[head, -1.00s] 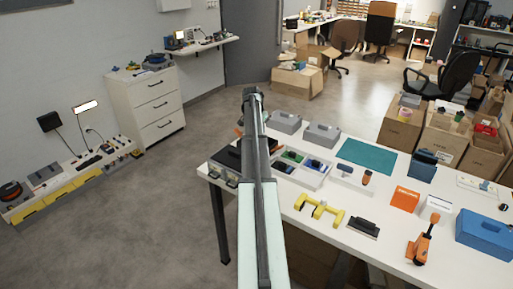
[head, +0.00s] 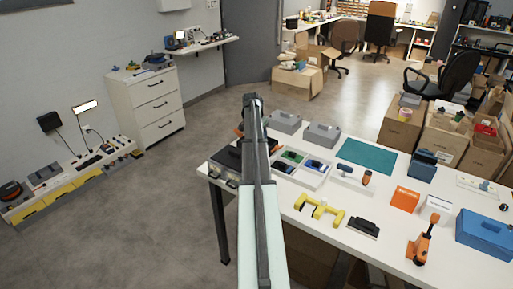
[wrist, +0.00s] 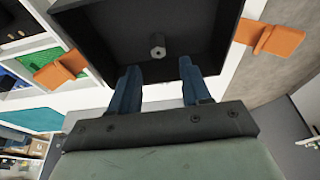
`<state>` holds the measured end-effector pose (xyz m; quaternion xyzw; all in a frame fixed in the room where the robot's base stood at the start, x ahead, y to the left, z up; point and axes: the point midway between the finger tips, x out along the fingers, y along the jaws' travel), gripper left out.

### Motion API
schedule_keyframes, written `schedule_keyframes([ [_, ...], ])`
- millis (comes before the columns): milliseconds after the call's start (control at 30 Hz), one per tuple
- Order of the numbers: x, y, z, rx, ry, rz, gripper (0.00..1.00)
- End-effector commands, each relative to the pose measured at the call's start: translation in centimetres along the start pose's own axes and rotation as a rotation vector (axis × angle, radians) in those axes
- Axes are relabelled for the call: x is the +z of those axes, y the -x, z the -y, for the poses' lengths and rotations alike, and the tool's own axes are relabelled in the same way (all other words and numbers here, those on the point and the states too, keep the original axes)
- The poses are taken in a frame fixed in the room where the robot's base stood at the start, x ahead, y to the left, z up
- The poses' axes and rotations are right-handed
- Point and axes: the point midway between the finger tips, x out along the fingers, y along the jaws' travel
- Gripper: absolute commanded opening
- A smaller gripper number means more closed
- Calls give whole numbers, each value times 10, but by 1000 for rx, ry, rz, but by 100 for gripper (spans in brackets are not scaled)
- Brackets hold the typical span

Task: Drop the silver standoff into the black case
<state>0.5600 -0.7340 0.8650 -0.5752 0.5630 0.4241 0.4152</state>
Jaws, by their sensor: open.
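The black case (wrist: 107,27) lies open below my gripper in the wrist view, its dark floor and walls showing. The silver standoff (wrist: 157,45), a small grey cylinder, shows within the case's outline, end towards the camera. Whether it rests on the floor or is above it I cannot tell. My gripper (wrist: 158,68) is open, its two blue fingers apart with nothing between them, pointing into the case. My arm hides the fingers in the head view.
Grey boxes (head: 322,134), a teal mat (head: 367,156) and a yellow bracket (head: 320,210) are farther right.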

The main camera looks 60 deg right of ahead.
Motion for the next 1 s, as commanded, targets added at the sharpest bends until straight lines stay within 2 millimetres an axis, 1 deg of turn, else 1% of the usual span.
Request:
schedule_keyframes([
  [167, 0, 1, 0, 0, 0, 0, 48],
  [267, 0, 7, 0, -1, 0, -1, 48],
  [333, 0, 15, 0, -1, 0, -1, 48],
  [467, 0, 37, 0, -1, 0, -2, 48],
  [700, 0, 85, 0, -1, 0, -2, 48],
  [800, 0, 102, 0, -1, 0, -1, 48],
  [1000, 0, 127, 0, 0, 0, -1, 48],
])
